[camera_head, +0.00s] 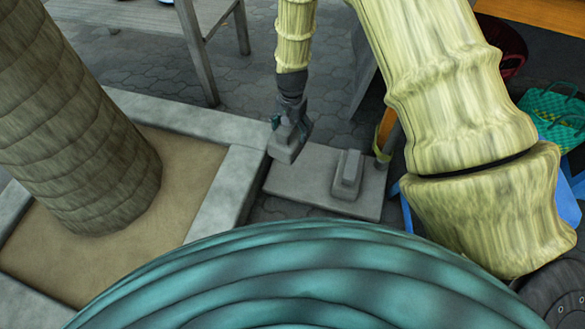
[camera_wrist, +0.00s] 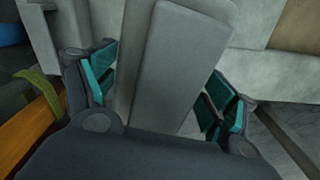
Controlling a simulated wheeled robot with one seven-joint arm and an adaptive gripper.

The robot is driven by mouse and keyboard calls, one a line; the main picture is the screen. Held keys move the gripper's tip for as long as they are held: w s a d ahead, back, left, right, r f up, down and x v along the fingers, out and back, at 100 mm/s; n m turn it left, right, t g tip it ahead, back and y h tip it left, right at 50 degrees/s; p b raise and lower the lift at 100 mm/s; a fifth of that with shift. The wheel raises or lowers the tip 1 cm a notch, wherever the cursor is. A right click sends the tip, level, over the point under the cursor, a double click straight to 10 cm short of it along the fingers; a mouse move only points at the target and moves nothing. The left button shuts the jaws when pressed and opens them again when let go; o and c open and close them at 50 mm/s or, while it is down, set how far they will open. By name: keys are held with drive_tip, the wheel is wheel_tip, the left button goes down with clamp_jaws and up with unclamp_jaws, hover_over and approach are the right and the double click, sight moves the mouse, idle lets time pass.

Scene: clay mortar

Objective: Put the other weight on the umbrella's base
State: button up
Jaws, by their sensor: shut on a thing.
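My gripper (camera_head: 291,124) is shut on a grey block-shaped weight (camera_head: 284,153) with a raised narrower top. In the wrist view the weight (camera_wrist: 178,55) sits between the teal finger pads. The umbrella's base (camera_head: 300,186) is a flat grey slab on the paving. The held weight is at the base's far left corner in the head view; whether it touches the slab cannot be told. A second, similar weight (camera_head: 347,172) rests on the right part of the base. The umbrella's pole (camera_head: 384,141), with a yellow-green strap, stands at the base's right end.
A stone-edged planter (camera_head: 228,187) with a thick trunk (camera_head: 80,150) lies close left of the base. A table leg (camera_head: 198,55) stands behind. A teal basket (camera_head: 552,112) and blue stool (camera_head: 567,195) are at right. The slab's left part shows bare.

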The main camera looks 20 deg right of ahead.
sight(292, 135)
drive_tip(key=f+m, duration=0.1)
drive_tip(key=f, duration=0.1)
drive_tip(key=f+m, duration=0.1)
drive_tip(key=f, duration=0.2)
drive_tip(key=shift+d+f+b, duration=0.2)
drive_tip(key=shift+f+b, duration=2.65)
drive_tip(key=shift+f, duration=2.35)
drive_tip(key=shift+f, duration=0.1)
drive_tip(key=o, duration=1.9)
drive_tip(key=shift+f, duration=0.1)
drive_tip(key=shift+o, duration=0.2)
wheel_tip(292, 135, up, 12)
drive_tip(key=p, duration=0.6)
drive_tip(key=s+d+f+n, duration=0.15)
drive_tip(key=s+f, duration=0.25)
drive_tip(key=s, duration=0.4)
drive_tip(key=s+d+f+n, duration=0.1)
drive_tip(key=s+f+n, duration=0.2)
drive_tip(key=s, duration=0.5)
drive_tip(key=s+n, duration=0.6)
drive_tip(key=s, duration=1.4)
drive_tip(key=shift+s+d, duration=0.25)
drive_tip(key=shift+d, duration=0.2)
